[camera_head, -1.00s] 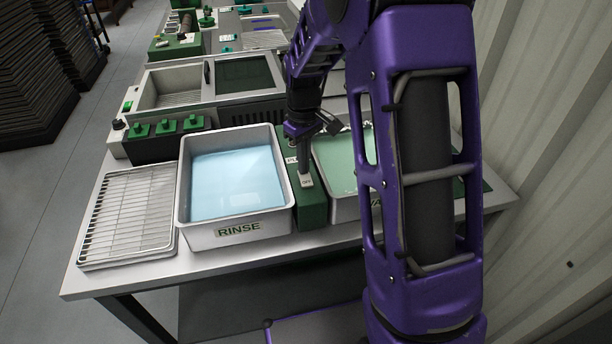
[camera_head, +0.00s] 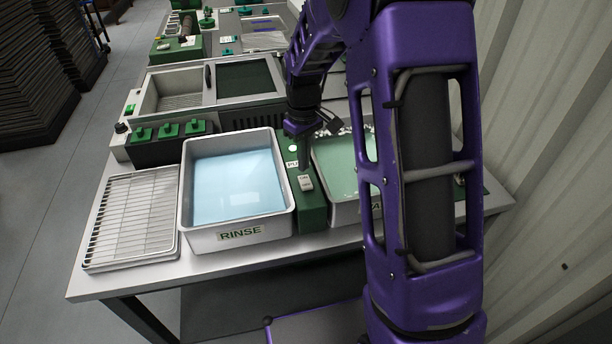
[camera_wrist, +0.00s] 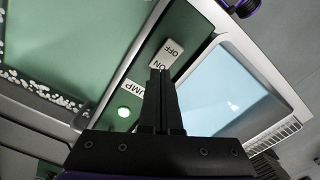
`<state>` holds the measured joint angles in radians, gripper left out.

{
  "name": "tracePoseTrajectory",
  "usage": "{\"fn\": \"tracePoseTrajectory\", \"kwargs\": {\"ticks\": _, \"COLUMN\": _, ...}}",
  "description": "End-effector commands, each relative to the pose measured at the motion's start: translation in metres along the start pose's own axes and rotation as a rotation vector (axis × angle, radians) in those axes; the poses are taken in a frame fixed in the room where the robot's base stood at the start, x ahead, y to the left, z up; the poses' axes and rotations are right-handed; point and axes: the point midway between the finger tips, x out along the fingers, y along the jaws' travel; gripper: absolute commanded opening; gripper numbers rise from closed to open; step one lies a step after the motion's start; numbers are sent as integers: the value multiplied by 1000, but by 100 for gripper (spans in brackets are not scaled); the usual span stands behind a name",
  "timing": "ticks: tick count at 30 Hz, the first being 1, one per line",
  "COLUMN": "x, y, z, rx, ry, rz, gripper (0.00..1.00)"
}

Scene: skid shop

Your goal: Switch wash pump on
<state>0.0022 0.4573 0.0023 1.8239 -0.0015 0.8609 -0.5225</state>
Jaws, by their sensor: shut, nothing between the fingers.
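The pump control is a dark green box (camera_head: 313,213) between the rinse basin (camera_head: 238,234) and the wash basin (camera_head: 345,209). A white rocker switch (camera_head: 306,183) is on its top; the wrist view shows it (camera_wrist: 172,49) marked OFF and ON. A round indicator light (camera_head: 293,148) on the box glows, and also shows in the wrist view (camera_wrist: 124,112). A partly hidden label there (camera_wrist: 130,92) reads "UMP". My gripper (camera_head: 305,169) is shut and empty, its fingertips (camera_wrist: 160,74) close by the switch's ON end. I cannot tell whether they touch it.
The rinse basin holds light blue liquid, the wash basin green liquid. A wire rack (camera_head: 132,220) lies at the left. Behind are a box with several green knobs (camera_head: 168,144) and a metal sink (camera_head: 177,90). A corrugated wall (camera_head: 550,120) stands close at the right.

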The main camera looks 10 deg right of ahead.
Motion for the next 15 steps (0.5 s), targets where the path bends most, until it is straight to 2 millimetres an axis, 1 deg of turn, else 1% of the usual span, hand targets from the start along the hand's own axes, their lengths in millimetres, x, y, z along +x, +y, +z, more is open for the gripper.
{"fn": "tracePoseTrajectory", "kwargs": {"ticks": 1, "x": -8, "y": 0, "z": 0, "rx": 0, "ry": 1, "rz": 0, "gripper": 0}}
{"fn": "tracePoseTrajectory", "kwargs": {"ticks": 3, "x": -13, "y": 0, "z": 0, "rx": 0, "ry": 1, "rz": 0, "gripper": 0}}
{"fn": "tracePoseTrajectory", "kwargs": {"ticks": 12, "x": -37, "y": 0, "z": 0, "rx": 0, "ry": 1, "rz": 0, "gripper": 0}}
{"fn": "tracePoseTrajectory", "kwargs": {"ticks": 15, "x": -42, "y": 0, "z": 0, "rx": 0, "ry": 0, "rz": 0, "gripper": 0}}
